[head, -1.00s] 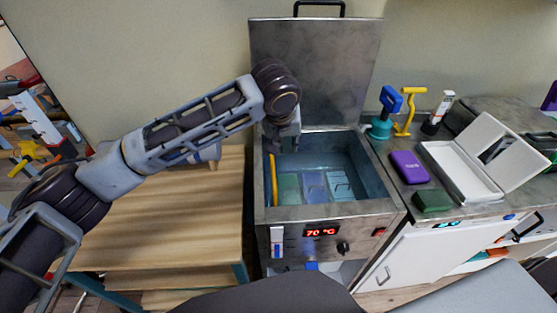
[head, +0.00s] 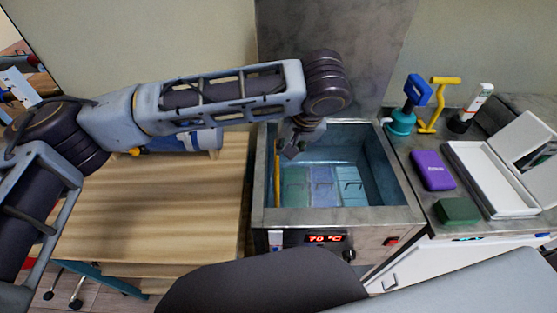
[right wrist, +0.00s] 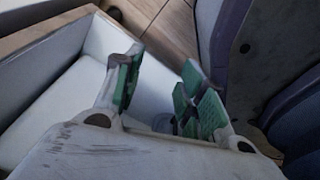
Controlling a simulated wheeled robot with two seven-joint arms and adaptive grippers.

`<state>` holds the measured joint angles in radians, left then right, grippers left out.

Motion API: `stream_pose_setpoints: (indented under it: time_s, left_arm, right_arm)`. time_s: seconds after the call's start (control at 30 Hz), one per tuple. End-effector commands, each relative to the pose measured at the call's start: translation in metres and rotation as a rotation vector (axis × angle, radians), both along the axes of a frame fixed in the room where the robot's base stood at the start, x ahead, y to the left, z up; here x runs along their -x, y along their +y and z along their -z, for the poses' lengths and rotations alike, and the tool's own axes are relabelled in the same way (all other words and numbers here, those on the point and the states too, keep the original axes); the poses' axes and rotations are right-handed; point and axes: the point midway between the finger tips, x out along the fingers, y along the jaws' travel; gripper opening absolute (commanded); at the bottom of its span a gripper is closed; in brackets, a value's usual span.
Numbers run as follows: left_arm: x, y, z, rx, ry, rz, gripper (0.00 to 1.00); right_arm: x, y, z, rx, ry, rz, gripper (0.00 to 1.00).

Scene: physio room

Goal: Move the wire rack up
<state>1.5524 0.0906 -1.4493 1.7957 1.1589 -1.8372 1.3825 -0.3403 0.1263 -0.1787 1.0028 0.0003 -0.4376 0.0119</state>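A steel water tank (head: 410,215) stands open in the head view with its lid up behind. Green, violet-blue and light blue packs (head: 322,186) stand in the water. I cannot make out the wires of the rack among them. A yellow bar (head: 277,178) runs down the tank's left inner wall; whether it belongs to the rack is unclear. My left gripper (head: 291,148) points down at the tank's back left corner, close above the yellow bar's top. Its fingers are small and dark, partly hidden by the wrist. My right gripper (right wrist: 160,78) is open and empty, away from the tank.
A wooden table (head: 190,195) stands left of the tank, with a blue roll (head: 185,141) at its back. On the right counter are a purple case (head: 433,169), a green block (head: 457,211), an open white box (head: 490,180) and upright tools. The tank display reads 70 °C.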

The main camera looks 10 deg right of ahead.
Motion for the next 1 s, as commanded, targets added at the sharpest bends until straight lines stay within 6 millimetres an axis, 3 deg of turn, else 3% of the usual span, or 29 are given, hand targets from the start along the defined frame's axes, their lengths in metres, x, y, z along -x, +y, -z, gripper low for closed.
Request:
stream_pose_setpoints:
  time_s: [0.37, 1.0]
  left_arm:
    - [-0.006, 0.002, 0.014, 0.000, 0.001, 0.000, 0.23]
    - [-0.040, 0.010, 0.088, -0.001, 0.001, -0.001, 0.23]
  right_arm:
    - [-0.003, 0.001, 0.000, 0.000, -0.002, 0.000, 0.40]
    - [-0.017, 0.007, -0.004, -0.008, -0.017, 0.001, 0.40]
